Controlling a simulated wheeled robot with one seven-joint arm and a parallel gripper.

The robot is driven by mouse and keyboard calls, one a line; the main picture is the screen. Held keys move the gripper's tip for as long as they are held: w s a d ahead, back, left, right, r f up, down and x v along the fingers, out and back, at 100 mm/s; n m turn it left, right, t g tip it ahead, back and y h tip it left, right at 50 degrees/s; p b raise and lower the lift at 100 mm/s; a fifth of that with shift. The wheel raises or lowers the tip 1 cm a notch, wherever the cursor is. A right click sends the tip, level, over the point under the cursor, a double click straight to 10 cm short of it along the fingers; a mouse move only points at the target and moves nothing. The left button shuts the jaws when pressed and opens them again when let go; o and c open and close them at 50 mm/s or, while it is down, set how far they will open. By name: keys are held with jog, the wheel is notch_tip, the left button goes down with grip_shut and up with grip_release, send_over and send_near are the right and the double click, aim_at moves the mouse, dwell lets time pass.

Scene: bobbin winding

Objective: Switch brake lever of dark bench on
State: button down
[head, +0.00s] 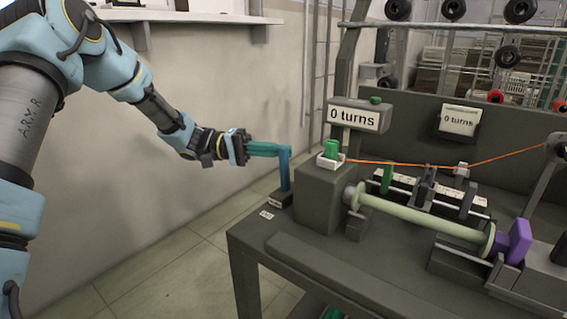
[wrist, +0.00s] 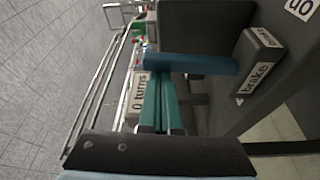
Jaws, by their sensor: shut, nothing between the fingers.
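The brake lever (head: 285,172) is a blue upright bar on a dark base (head: 281,199) at the left corner of the dark bench (head: 300,248). In the wrist view the lever (wrist: 205,63) runs sideways from its base (wrist: 262,58), which carries a "brake" label (wrist: 257,78). My gripper (head: 276,150) has green fingers, shut and empty, with the tips at the upper part of the lever. In the wrist view my gripper (wrist: 158,80) ends right by the lever's free end; I cannot tell whether they touch.
A grey block with a green switch (head: 331,150) stands right of the lever, under a "0 turns" sign (head: 354,118). An orange thread (head: 400,164) and a pale green shaft (head: 420,220) lie further right. Floor left of the bench is clear.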

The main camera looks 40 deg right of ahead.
jog(key=shift+s+a+f+m+g+b, duration=0.15)
jog(key=shift+a+m+g+b, duration=0.1)
jog(key=shift+a+m+b, duration=0.45)
jog(key=shift+s+a+r+m+g+b, duration=0.15)
jog(key=shift+a+m+g+b, duration=0.2)
jog(key=shift+m+b, duration=0.5)
jog(key=shift+a+f, duration=0.1)
jog(key=w+a, duration=0.1)
jog(key=w, duration=0.8)
jog(key=shift+w+a, duration=0.15)
jog(key=shift+a, duration=0.2)
